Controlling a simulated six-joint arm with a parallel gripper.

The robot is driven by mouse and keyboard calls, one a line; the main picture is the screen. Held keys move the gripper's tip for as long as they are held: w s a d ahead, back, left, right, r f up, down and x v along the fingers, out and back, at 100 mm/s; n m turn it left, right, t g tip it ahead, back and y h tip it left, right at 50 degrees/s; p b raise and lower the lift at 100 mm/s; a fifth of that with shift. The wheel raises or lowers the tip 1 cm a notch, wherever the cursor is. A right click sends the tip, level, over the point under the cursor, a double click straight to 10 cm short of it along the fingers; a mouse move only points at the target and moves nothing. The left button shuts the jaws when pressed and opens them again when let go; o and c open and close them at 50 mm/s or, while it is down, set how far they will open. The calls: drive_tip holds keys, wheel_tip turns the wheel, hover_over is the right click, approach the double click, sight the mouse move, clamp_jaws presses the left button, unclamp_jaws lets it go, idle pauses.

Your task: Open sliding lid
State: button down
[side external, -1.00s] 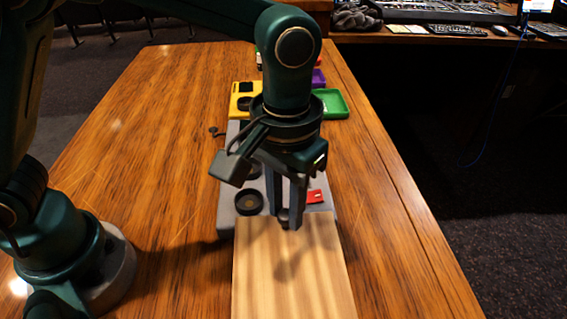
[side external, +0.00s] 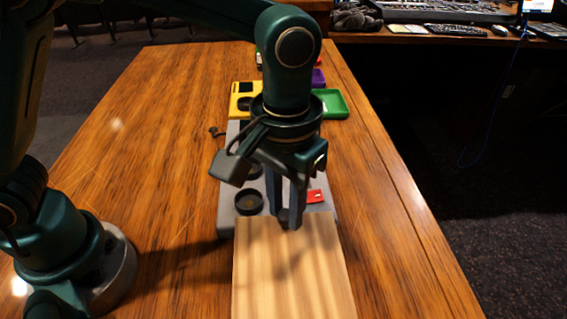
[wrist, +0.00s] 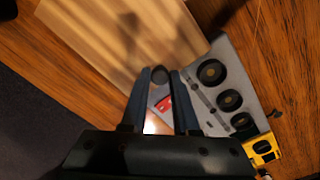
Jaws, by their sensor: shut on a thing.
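The sliding lid is a pale wooden board (side external: 290,275), drawn out toward the front of the grey box (side external: 227,218). It also shows at the upper left of the wrist view (wrist: 110,35). My gripper (side external: 288,222) points down at the lid's back edge. In the wrist view, my gripper's fingers (wrist: 160,73) are closed around a small dark round knob (wrist: 160,77) at that edge. The box top behind the lid is uncovered, with dark round recesses (wrist: 229,100) and a red piece (side external: 316,196). My gripper hides part of the box.
A yellow block (side external: 240,100), a green tray (side external: 333,103) and a purple item (side external: 318,77) are behind the box. A small dark object (side external: 214,131) lies left of it.

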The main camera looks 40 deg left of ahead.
sight(295, 313)
drive_tip(key=s+d, duration=0.8)
drive_tip(key=shift+s+d, duration=0.25)
drive_tip(key=shift+d, duration=0.05)
drive_tip(key=shift+r, duration=0.1)
drive_tip(key=c, duration=0.7)
unclamp_jaws()
drive_tip(key=shift+o, duration=0.2)
drive_tip(key=shift+r, duration=2.55)
